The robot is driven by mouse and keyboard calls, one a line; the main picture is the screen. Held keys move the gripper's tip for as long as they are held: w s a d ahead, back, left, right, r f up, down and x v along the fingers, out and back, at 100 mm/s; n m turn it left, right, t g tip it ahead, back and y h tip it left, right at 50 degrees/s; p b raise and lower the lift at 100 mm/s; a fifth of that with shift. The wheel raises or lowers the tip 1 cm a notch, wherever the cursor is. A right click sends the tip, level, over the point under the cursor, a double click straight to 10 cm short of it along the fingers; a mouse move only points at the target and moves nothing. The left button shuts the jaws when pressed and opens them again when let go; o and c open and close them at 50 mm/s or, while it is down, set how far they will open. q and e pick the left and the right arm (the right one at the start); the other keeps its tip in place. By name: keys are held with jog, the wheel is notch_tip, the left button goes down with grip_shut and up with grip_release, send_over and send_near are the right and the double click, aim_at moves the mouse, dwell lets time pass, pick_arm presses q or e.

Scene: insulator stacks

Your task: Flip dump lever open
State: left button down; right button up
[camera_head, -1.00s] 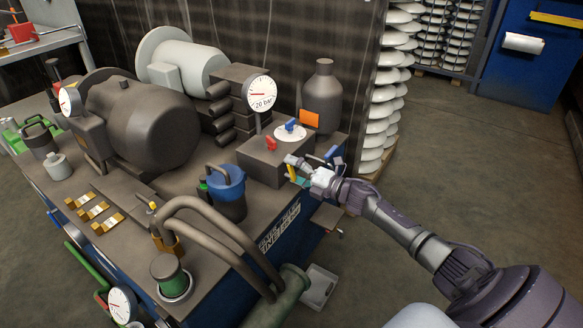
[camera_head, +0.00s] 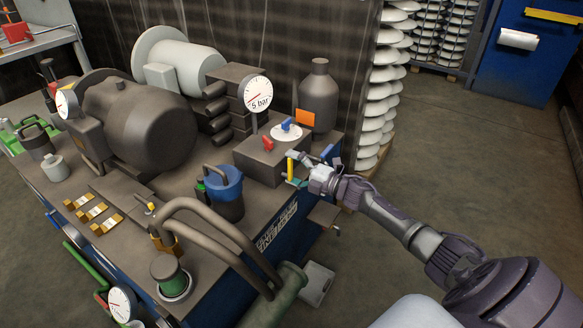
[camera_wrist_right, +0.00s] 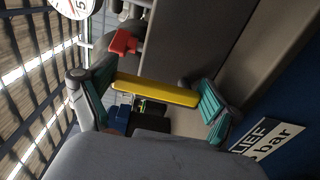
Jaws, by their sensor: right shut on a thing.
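The yellow dump lever (camera_head: 291,167) stands about upright at the front of a grey control block (camera_head: 258,160) on the power unit. My right gripper (camera_head: 297,170) reaches it from the right and is shut on it. In the right wrist view, the yellow lever (camera_wrist_right: 157,93) runs across between the green-padded fingers (camera_wrist_right: 150,98), with a finger at each end. The gauge (camera_head: 257,93) above the block reads "5 bar". My left gripper is not in view.
A red knob (camera_head: 267,143) and a blue knob (camera_head: 287,124) sit close to the lever on the block. A blue-topped jug (camera_head: 222,187) and bent grey pipes (camera_head: 215,230) stand to the left. White insulator stacks (camera_head: 378,105) rise behind. Open floor lies to the right.

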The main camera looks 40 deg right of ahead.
jog(key=o, duration=1.4)
jog(key=v, duration=1.2)
